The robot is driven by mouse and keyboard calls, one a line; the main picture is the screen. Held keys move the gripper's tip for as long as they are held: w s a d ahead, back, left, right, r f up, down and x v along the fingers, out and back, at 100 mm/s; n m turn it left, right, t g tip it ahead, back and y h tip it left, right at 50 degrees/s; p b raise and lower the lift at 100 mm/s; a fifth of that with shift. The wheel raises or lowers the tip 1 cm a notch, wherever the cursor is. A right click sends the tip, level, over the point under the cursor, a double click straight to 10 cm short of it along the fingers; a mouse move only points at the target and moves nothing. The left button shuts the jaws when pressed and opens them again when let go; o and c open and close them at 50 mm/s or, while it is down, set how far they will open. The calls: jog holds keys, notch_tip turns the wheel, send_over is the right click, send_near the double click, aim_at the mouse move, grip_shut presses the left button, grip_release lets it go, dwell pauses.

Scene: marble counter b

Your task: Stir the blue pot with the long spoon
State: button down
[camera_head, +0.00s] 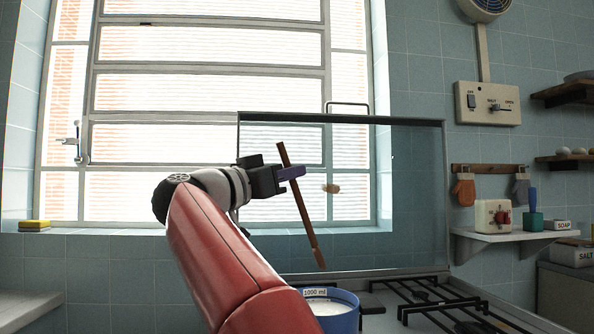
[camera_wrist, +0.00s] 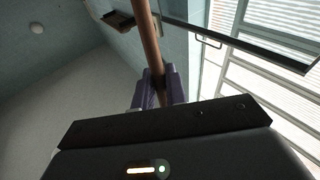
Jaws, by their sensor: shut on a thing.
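A long brown wooden spoon (camera_head: 299,205) is held by my gripper (camera_head: 291,173) near its upper part. It hangs steeply, tilted, with its lower end to the right. In the head view its lower end shows just above the blue pot (camera_head: 342,322); I cannot tell the depth between them. The pot holds something white and is partly hidden behind my red arm. In the wrist view the purple fingers of my gripper (camera_wrist: 160,88) are closed around the spoon's shaft (camera_wrist: 147,38).
A stove (camera_head: 440,308) with black grates lies right of the pot, backed by a raised glass lid (camera_head: 420,190). A shelf (camera_head: 500,238) on the right wall carries small items. A yellow sponge (camera_head: 34,225) lies on the window sill at left.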

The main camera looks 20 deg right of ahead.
notch_tip(320, 180, down, 12)
jog(key=b, duration=0.5)
jog(key=shift+d+f, duration=0.25)
jog(key=shift+d, duration=0.05)
dwell(0.4)
jog(key=shift+w, duration=0.1)
dwell(0.3)
